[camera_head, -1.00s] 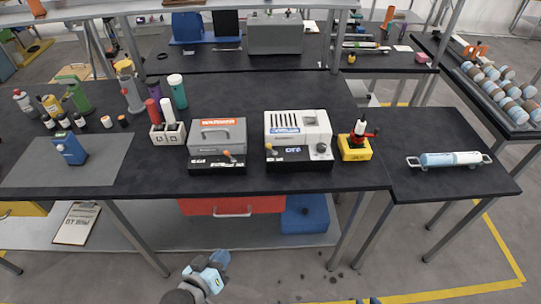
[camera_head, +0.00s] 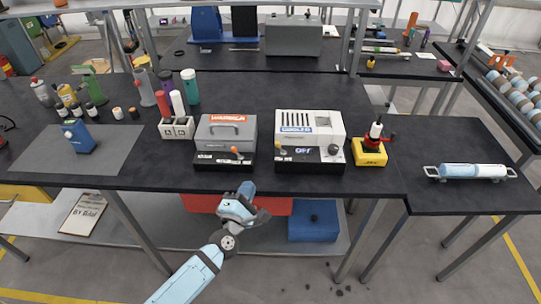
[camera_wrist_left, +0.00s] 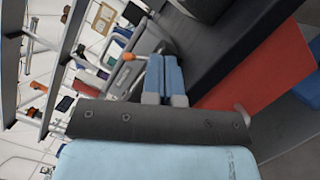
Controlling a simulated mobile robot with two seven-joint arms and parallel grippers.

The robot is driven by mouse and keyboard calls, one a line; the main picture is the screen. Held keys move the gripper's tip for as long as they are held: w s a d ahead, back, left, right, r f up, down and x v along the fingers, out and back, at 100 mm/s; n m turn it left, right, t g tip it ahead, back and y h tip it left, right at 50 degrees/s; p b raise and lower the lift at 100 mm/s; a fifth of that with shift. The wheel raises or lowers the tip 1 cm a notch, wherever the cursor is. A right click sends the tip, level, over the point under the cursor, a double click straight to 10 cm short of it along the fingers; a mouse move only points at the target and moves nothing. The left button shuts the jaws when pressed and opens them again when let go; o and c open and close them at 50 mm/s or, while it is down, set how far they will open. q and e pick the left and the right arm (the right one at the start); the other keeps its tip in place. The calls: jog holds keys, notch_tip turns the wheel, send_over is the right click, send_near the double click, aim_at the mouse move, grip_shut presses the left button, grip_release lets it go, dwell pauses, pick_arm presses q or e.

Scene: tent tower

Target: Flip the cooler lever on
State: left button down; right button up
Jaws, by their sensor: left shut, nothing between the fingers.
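The cooler (camera_head: 310,128) is a white box with a vented top and a blue label. It stands on a black base whose front display reads OFF. Its lever (camera_head: 278,150), with a small yellow-orange knob, is at the left of that base. My left gripper (camera_head: 248,187) is shut and empty, at the table's front edge, below and left of the cooler lever and apart from it. In the left wrist view its fingers (camera_wrist_left: 165,80) lie together, with an orange knob (camera_wrist_left: 128,57) beyond them. My right gripper is not in view.
The grey warmer (camera_head: 226,132), with its own orange-knobbed lever (camera_head: 235,150), stands left of the cooler. A yellow-based device (camera_head: 370,152) stands close on the right. A red drawer (camera_head: 275,206) and a blue box (camera_head: 312,222) are under the table. The front table strip is clear.

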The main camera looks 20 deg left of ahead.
pick_arm(q)
jog(key=p, duration=0.2)
send_near(280, 148)
jog(key=w+a, duration=0.4)
jog(key=shift+a+f, duration=0.1)
jog(key=shift+a, duration=0.2)
jog(key=shift+w+d+r, duration=0.25)
jog(key=shift+w+d, duration=0.15)
jog(key=shift+w, duration=0.1)
jog(key=shift+w+d+r, duration=0.25)
jog(key=shift+w+d, duration=0.1)
jog(key=shift+w, duration=0.15)
jog(key=shift+w+d+r+p, duration=0.2)
jog(key=shift+w+d+p, duration=0.15)
jog(key=shift+w+d, duration=0.2)
jog(key=shift+d+r+m+p, duration=0.15)
jog(key=shift+r+m+p, duration=0.1)
jog(key=shift+m+p, duration=0.6)
